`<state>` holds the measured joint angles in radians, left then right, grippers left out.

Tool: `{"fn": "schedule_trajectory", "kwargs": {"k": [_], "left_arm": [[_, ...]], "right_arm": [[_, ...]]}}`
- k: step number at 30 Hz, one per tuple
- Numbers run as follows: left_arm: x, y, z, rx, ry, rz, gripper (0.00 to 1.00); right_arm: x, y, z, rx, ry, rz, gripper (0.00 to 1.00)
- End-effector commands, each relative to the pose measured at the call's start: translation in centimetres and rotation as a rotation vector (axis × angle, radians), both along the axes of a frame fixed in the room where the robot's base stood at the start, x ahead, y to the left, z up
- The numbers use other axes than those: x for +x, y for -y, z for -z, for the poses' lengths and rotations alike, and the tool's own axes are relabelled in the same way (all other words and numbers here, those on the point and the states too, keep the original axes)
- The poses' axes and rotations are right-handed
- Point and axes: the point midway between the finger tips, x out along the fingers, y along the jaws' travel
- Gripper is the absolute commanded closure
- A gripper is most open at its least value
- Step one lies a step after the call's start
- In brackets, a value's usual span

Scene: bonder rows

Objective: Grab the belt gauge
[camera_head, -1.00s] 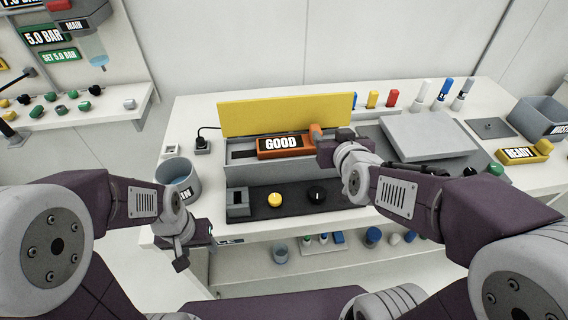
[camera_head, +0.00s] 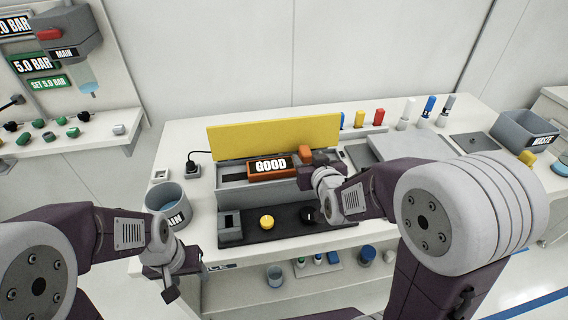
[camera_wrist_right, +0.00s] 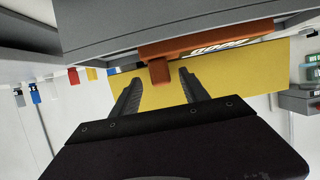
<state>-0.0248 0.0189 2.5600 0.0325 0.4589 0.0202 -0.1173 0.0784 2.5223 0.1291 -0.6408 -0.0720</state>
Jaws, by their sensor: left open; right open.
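The belt gauge appears to be the orange device (camera_head: 262,176) with a dark display reading "GOOD". It lies in a grey open case (camera_head: 233,196) in front of a raised yellow lid (camera_head: 275,135). My right gripper (camera_head: 318,163) is at the gauge's right end, beside its orange end block (camera_head: 302,152). In the right wrist view, the open jaws (camera_wrist_right: 160,77) point at the gauge (camera_wrist_right: 205,44), and its end block (camera_wrist_right: 159,72) shows between the fingertips. Contact cannot be told. My left gripper (camera_head: 169,283) hangs open and empty near the bench's front edge.
A grey bin (camera_head: 173,197) stands left of the case. A black panel with a yellow knob (camera_head: 266,222) lies in front of it. A grey flat block (camera_head: 410,144), coloured bottles and a waste bin (camera_head: 525,128) are to the right. A black cable lies behind at left.

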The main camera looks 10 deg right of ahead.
Motion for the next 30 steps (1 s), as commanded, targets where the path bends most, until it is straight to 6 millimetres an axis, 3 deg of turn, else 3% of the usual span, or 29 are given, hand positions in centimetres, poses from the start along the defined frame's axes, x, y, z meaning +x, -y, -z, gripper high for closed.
{"fn": "schedule_trajectory", "kwargs": {"k": [6, 14, 18, 20, 30], "left_arm": [[0.0, 0.0, 0.0, 0.0, 0.0, 0.0, 0.45], [0.0, 0.0, 0.0, 0.0, 0.0, 0.0, 0.45], [0.0, 0.0, 0.0, 0.0, 0.0, 0.0, 0.45], [0.0, 0.0, 0.0, 0.0, 0.0, 0.0, 0.45], [0.0, 0.0, -0.2, 0.0, 0.0, 0.0, 0.45]], "right_arm": [[3.4, -0.2, 1.5, 0.0, -0.002, 0.001, 0.47], [3.8, -0.2, 1.5, 0.001, 0.0, 0.0, 0.47], [3.8, -0.2, 1.5, 0.001, 0.0, 0.0, 0.86], [3.8, -0.2, 1.5, 0.001, -0.001, 0.0, 1.0], [3.8, -0.2, 1.0, 0.001, 0.002, 0.001, 1.0]]}}
